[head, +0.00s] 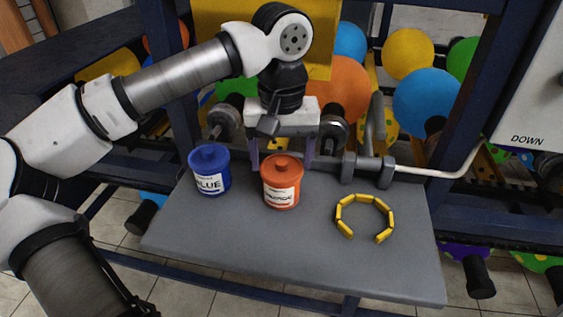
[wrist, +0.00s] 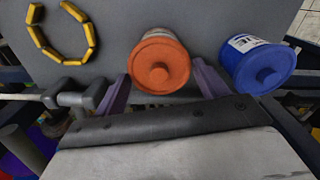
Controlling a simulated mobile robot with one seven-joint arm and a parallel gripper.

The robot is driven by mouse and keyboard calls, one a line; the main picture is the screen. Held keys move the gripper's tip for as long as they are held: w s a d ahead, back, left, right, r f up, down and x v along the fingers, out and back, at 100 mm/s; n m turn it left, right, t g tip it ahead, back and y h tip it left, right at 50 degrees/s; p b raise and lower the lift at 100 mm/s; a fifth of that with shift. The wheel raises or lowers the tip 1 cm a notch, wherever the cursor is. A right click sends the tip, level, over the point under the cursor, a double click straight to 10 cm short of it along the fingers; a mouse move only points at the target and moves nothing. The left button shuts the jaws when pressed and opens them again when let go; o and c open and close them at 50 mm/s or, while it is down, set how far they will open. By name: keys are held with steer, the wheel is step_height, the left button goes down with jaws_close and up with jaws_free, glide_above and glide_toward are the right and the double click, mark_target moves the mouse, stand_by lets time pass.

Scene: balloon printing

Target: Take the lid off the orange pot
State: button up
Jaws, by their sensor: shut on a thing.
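The orange pot (head: 281,195) stands upright on the grey table, with a white label on its front. Its round orange lid (head: 282,165) with a centre knob is seated on top; the lid also shows in the wrist view (wrist: 160,68). My gripper (head: 282,168) is above and behind the pot, its purple fingers one on each side of the lid. It is shut on the lid. The exact contact is partly hidden. In the wrist view, the fingers flank the pot (wrist: 160,35).
A blue lidded pot (head: 210,180) stands close on the left. A yellow segmented open ring (head: 365,215) lies on the right of the grey table (head: 300,265). A grey clamp-like bar (head: 367,170) is behind it. Balloons and dark frame posts fill the back. The table's front is clear.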

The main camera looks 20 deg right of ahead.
mark_target(282, 161)
step_height(282, 161, up, 19)
steer(key=p, duration=0.1)
steer(key=shift+p, duration=0.4)
steer(key=shift+r+p, duration=0.55)
steer(key=shift+p, duration=0.05)
